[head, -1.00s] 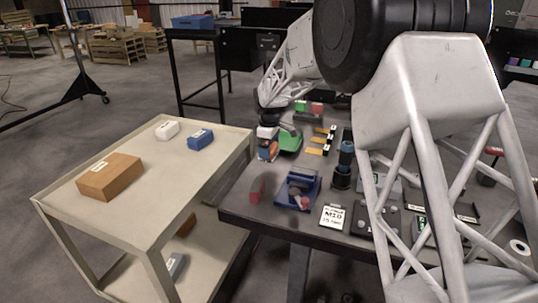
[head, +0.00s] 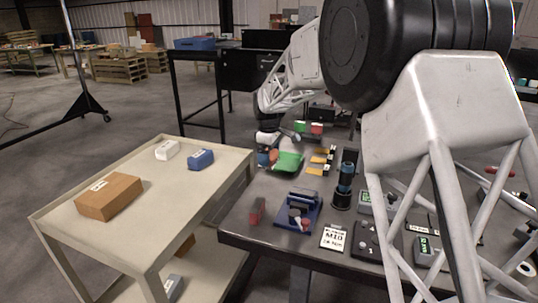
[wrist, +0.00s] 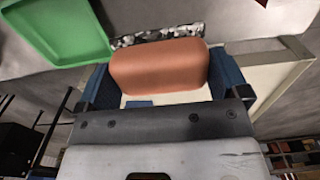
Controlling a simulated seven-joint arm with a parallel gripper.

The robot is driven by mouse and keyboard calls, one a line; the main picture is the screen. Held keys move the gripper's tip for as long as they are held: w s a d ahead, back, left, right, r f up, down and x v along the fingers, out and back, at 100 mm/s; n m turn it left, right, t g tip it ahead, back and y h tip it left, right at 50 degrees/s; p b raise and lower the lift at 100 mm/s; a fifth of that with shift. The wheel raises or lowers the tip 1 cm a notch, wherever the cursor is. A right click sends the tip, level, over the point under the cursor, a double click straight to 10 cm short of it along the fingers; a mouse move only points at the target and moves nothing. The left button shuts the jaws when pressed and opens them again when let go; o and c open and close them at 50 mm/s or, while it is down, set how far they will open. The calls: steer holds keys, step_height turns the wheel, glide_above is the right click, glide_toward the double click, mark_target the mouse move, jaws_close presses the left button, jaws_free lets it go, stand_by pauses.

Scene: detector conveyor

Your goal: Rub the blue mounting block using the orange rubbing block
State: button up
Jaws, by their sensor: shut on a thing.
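My gripper (head: 267,157) is shut on the orange rubbing block (wrist: 160,70); in the wrist view its blue fingers flank the block's ends. In the head view the block (head: 273,156) is small beside the green tray. A blue block (head: 201,159) with a white label lies on the cart. A dark blue block-like fixture (head: 298,212) stands on the dark table, with grey and red pieces at it. I cannot tell which is the mounting block. The held block is apart from both. A small blue patch shows below it in the wrist view, too hidden to identify.
The green tray (head: 288,162), a red block (head: 257,211), a dark cylinder (head: 344,186) and a label card (head: 334,238) are on the table.

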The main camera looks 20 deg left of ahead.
steer(key=o, duration=0.4)
steer(key=shift+c, duration=1.3)
steer(key=shift+s+d+r, duration=0.15)
steer(key=shift+d+r, duration=0.05)
steer(key=shift+d, duration=0.4)
steer(key=s+d+r, duration=0.2)
steer(key=s+d, duration=0.1)
steer(key=d, duration=0.5)
steer(key=s+d+r, duration=0.2)
steer(key=s+d, duration=0.2)
steer(key=d, duration=0.4)
steer(key=shift+s+d+r, duration=0.2)
steer(key=shift+s+d, duration=0.1)
steer(key=shift+d, duration=0.05)
